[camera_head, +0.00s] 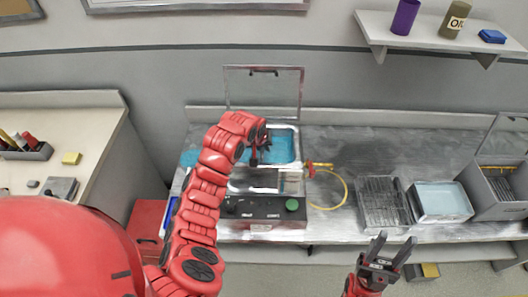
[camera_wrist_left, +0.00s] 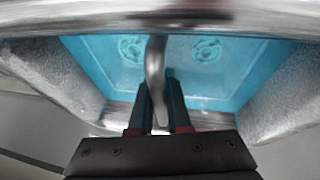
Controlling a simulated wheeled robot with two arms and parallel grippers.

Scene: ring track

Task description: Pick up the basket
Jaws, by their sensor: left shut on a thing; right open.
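My left gripper (camera_head: 262,152) is over the metal basin (camera_head: 283,128) of blue liquid at the back of the counter. In the left wrist view its fingers (camera_wrist_left: 160,95) are shut on a curved metal handle (camera_wrist_left: 155,65), which looks like the basket's handle. The basket's body is not clear there; my arm covers part of the basin in the head view. A dark wire-ribbed tray or basket (camera_head: 384,203) stands on the counter to the right. My right gripper (camera_head: 394,242) is open and empty in front of the counter.
A raised lid (camera_head: 264,88) stands behind the basin. A control box with a green button (camera_head: 292,204) is in front. A yellow hose (camera_head: 345,188) curls beside it. A tray of pale liquid (camera_head: 441,201) and a grey bin (camera_head: 496,182) stand at right.

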